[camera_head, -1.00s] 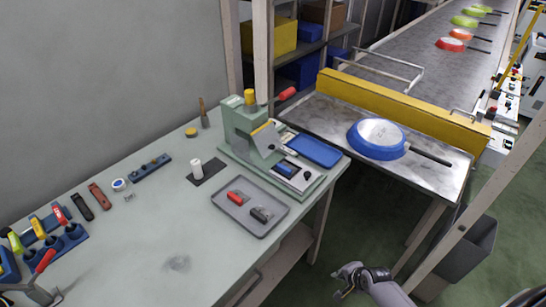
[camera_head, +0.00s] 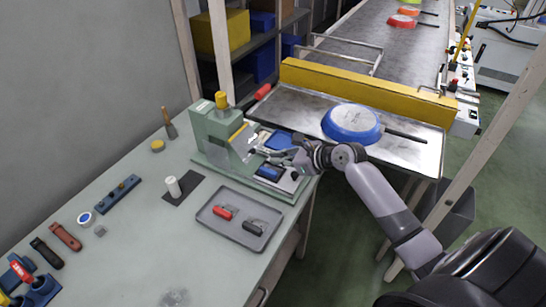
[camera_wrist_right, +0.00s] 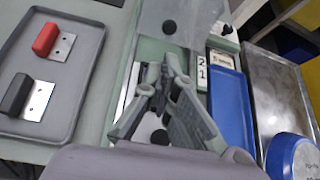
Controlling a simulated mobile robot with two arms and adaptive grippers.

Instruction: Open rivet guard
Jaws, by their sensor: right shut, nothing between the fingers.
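The green rivet press (camera_head: 215,130) stands on the bench, with a yellow cap on top and a red-ended lever at its side. Its guard (camera_head: 243,138), a pale grey see-through plate, slants down over the front of the press. In the right wrist view the guard (camera_wrist_right: 185,15) lies ahead of the fingers, with a dark round knob (camera_wrist_right: 170,27) on it. My right gripper (camera_head: 277,156) is over the press base, just in front of the guard. In the wrist view its fingers (camera_wrist_right: 161,75) are together and empty, apart from the knob. My left gripper is out of view.
A grey tray (camera_head: 205,217) with red and black handled parts lies in front of the press. A blue tray (camera_wrist_right: 230,100) sits right of the fingers. A blue pan (camera_head: 352,122) rests on the metal conveyor end behind my right arm. Tools lie at the left.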

